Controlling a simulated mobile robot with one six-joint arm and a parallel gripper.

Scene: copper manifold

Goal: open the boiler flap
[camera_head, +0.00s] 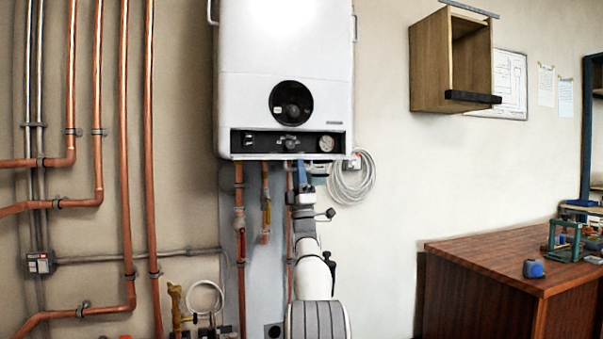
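The white boiler (285,65) hangs on the wall at the upper middle, with a round dark dial on its front. Along its lower edge is a dark control strip (265,142) with knobs and a round gauge, in plain sight. I cannot make out a separate flap or tell its position. My gripper (303,170) is at the end of my raised arm, just below the boiler's bottom edge near the middle of the strip. A blue finger part shows there. Whether it touches the boiler, and whether it is open or shut, I cannot tell.
Copper pipes (125,150) run up the wall at left, and more hang under the boiler. A coiled grey hose (352,180) hangs right of my gripper. A wooden cabinet (432,62) is mounted at upper right. A wooden bench (480,265) stands at lower right.

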